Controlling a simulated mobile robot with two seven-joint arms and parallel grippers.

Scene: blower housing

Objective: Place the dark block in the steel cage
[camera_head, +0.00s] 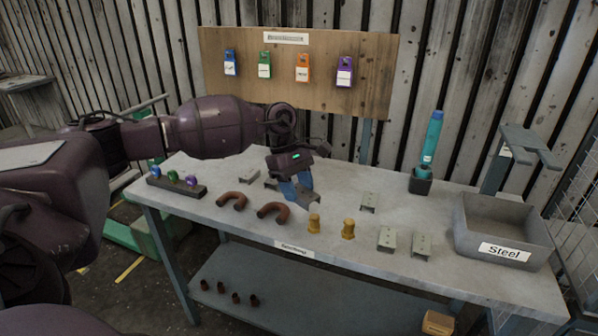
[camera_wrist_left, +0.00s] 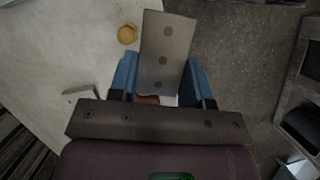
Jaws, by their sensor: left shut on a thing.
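My left gripper (camera_head: 295,187) is over the middle of the workbench, with its blue fingers pointing down. It is shut on a dark grey metal block (camera_head: 307,197), a bracket-like piece. My right gripper is not in view.
Two brown curved pipes (camera_head: 273,212), two yellow fittings (camera_head: 314,223) and several grey brackets (camera_head: 387,239) lie on the workbench (camera_head: 345,256). A dark knob rack (camera_head: 176,188) is at left.

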